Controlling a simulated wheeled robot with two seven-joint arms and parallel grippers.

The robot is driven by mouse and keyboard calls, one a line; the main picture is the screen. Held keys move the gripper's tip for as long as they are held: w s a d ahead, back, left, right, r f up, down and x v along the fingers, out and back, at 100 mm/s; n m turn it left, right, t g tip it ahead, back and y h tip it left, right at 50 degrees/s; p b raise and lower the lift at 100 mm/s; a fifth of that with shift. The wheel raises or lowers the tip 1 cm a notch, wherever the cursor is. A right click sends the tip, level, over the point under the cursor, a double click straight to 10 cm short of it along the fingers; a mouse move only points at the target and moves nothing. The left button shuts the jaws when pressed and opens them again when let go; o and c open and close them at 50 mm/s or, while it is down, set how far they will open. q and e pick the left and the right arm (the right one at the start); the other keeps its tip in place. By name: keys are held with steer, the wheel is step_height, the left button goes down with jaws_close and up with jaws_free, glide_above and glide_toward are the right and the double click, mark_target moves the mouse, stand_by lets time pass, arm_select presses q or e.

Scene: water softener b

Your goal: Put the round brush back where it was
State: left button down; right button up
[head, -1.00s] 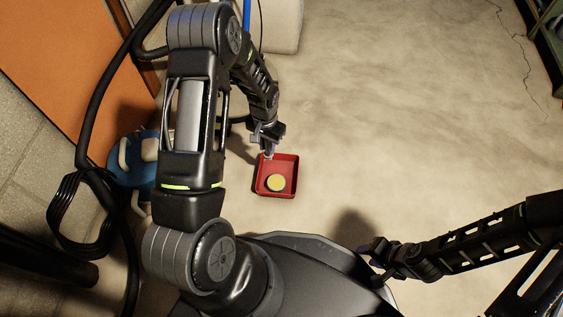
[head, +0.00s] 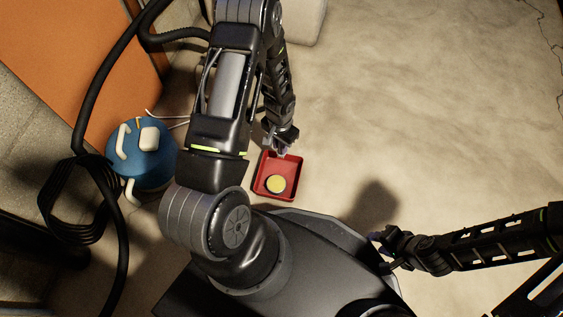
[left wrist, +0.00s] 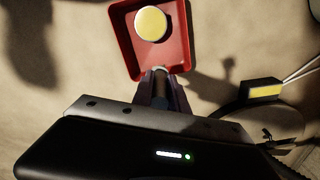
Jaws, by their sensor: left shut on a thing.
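A red square tray (head: 259,186) is in front of my base, with a round yellow disc (head: 277,184) inside. My left gripper (head: 282,152) is at the tray's far edge. In the left wrist view, it (left wrist: 164,92) is shut on a slim grey cylindrical piece (left wrist: 160,82) at the near edge of the tray (left wrist: 184,40). I cannot tell whether this piece is the round brush or is joined to the tray. The yellow disc (left wrist: 151,23) also shows there. My right gripper (head: 377,252) is open and empty at the right, over the floor.
A blue tank (head: 150,170) with pale fittings stands left, beside coiled black cable (head: 68,205) and a black hose (head: 88,100). An orange panel (head: 80,45) is behind. A pale block (head: 302,22) stands at the back. The floor to the right (head: 440,110) is clear.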

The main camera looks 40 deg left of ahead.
arm_select(q)
step_height(320, 180, down, 6)
steer(key=shift+r+b, duration=0.25)
steer(key=shift+b, duration=0.85)
steer(key=shift+f+b, duration=0.95)
steer(key=shift+f, duration=0.9)
steer(key=shift+f, duration=0.2)
steer(key=c, duration=1.3)
jaws_free()
steer(key=shift+r, duration=0.1)
